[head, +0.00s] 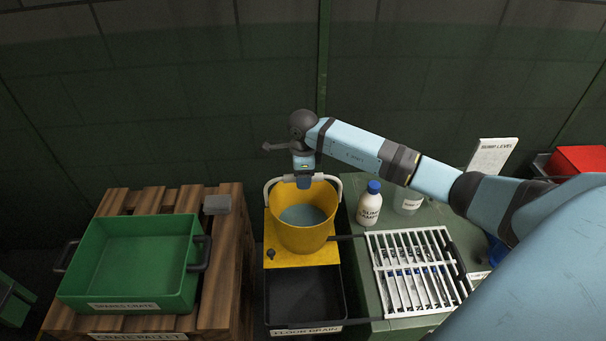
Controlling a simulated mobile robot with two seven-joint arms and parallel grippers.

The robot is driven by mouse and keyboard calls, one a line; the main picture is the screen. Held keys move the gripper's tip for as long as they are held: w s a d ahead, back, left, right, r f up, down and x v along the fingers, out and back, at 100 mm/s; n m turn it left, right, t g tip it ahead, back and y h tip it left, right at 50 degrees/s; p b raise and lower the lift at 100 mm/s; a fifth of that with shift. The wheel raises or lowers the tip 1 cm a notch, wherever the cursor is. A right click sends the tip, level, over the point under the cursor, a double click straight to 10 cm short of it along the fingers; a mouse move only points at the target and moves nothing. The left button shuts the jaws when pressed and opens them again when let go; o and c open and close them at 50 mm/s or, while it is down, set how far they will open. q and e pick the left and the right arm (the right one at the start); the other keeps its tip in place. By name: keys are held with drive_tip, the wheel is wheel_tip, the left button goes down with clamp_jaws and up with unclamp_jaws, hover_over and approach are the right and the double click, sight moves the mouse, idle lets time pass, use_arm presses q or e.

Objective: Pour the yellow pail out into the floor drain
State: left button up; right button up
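The yellow pail (302,237) stands upright on a yellow stand, with grey-blue liquid inside. A pale curved handle (272,187) shows at its far rim. My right gripper (303,183) points down at the middle of that handle, at the pail's far side. Its fingertips are hidden or too small to tell, so I cannot see whether it is shut on the handle. The floor drain (285,297) is a dark open basin directly in front of the pail, with a label on its near edge. My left gripper is not in view.
A green crate (130,262) sits on a wooden pallet (228,262) at left, with a small grey block (217,204). At right are a white bottle with a blue cap (369,205), a clear jar (408,201) and a white rack (409,235). A wall stands behind.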

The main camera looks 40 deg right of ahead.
drive_tip(key=shift+f, duration=0.2)
wheel_tip(320, 180, up, 14)
idle(0.4)
